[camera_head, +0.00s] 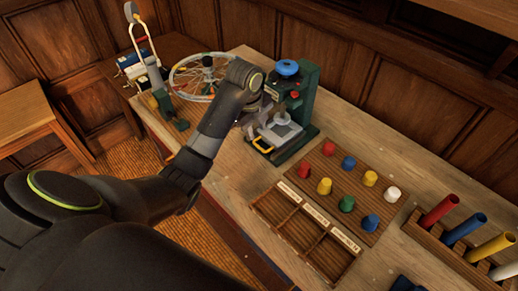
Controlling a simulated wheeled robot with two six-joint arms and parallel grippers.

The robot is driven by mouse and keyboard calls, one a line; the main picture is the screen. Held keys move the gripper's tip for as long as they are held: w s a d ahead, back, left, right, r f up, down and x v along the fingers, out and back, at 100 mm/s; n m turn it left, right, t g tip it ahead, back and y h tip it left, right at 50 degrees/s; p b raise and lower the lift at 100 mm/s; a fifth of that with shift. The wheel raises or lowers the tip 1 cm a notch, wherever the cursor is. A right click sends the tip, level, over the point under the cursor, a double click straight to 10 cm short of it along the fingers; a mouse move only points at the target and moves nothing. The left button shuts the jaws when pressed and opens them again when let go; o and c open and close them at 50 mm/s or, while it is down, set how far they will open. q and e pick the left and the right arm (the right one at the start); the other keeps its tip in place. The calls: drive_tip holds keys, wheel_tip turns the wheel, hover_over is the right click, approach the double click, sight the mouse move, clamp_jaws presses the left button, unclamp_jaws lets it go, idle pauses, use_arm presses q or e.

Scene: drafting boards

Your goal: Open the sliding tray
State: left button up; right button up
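A dark green machine (306,88) with a blue knob (286,68) on top stands on the bench near the wall. My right gripper is not in view.
A pegboard (326,166) with several coloured pegs and a sectioned wooden box (295,232) lie right of and in front of the machine. A rack (446,243) of coloured tubes stands at right. A spoked wheel (190,85) stands behind my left arm. Bench left of the box is clear.

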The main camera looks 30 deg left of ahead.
sight(259, 149)
use_arm(q)
drive_tip(key=f, duration=0.5)
drive_tip(key=w+f, duration=0.1)
drive_tip(key=f, duration=0.2)
drive_tip(key=shift+w+d+p, duration=0.1)
drive_tip(key=shift+d+p, duration=0.1)
drive_tip(key=shift+p, duration=0.2)
drive_tip(key=shift+c, duration=0.2)
clamp_jaws()
